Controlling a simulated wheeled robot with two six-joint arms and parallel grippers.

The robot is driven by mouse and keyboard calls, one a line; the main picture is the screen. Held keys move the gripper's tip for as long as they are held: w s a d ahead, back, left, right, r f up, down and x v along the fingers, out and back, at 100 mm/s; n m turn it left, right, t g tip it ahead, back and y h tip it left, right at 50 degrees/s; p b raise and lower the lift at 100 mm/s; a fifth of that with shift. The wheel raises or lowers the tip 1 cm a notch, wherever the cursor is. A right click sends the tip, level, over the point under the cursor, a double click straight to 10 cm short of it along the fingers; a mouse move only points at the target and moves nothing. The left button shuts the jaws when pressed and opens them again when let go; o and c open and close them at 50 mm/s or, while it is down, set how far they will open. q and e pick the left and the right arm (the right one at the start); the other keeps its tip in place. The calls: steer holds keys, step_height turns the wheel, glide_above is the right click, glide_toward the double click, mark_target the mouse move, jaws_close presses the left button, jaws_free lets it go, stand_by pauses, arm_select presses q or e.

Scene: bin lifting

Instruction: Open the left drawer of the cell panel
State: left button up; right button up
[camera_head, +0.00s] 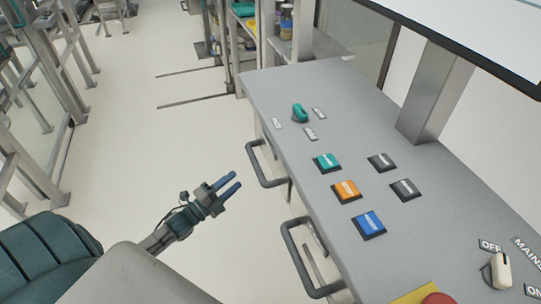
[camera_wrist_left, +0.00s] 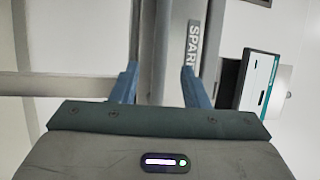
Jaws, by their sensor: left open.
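The grey cell panel (camera_head: 330,105) runs along the right in the head view. Two dark bar handles stick out from its side facing me: an upper one (camera_head: 262,166) and a lower one (camera_head: 296,262). I cannot tell drawer edges, and both drawer fronts are mostly hidden below the top. My left gripper (camera_head: 237,180) is open and empty, to the left of the handles and apart from them. In the left wrist view its two blue fingers (camera_wrist_left: 159,80) are spread, with a grey upright surface and a label reading "SPAR" (camera_wrist_left: 193,40) beyond. My right gripper is not in view.
The panel top carries a green knob (camera_head: 299,113), several coloured push buttons, a white switch (camera_head: 498,270) and a partly seen red button (camera_head: 436,298). A screen post (camera_head: 435,90) rises behind. A shelf rack (camera_head: 300,30) stands past the far end. The floor left of the panel is clear.

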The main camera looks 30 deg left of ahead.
mark_target(255, 164)
arm_select(q)
steer(key=shift+p+x, duration=1.35)
steer(key=shift+x, duration=3.65)
steer(key=shift+a, duration=0.1)
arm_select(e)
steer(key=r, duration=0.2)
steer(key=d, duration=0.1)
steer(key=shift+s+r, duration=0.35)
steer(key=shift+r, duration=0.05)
arm_select(q)
steer(key=shift+r, duration=0.1)
jaws_close()
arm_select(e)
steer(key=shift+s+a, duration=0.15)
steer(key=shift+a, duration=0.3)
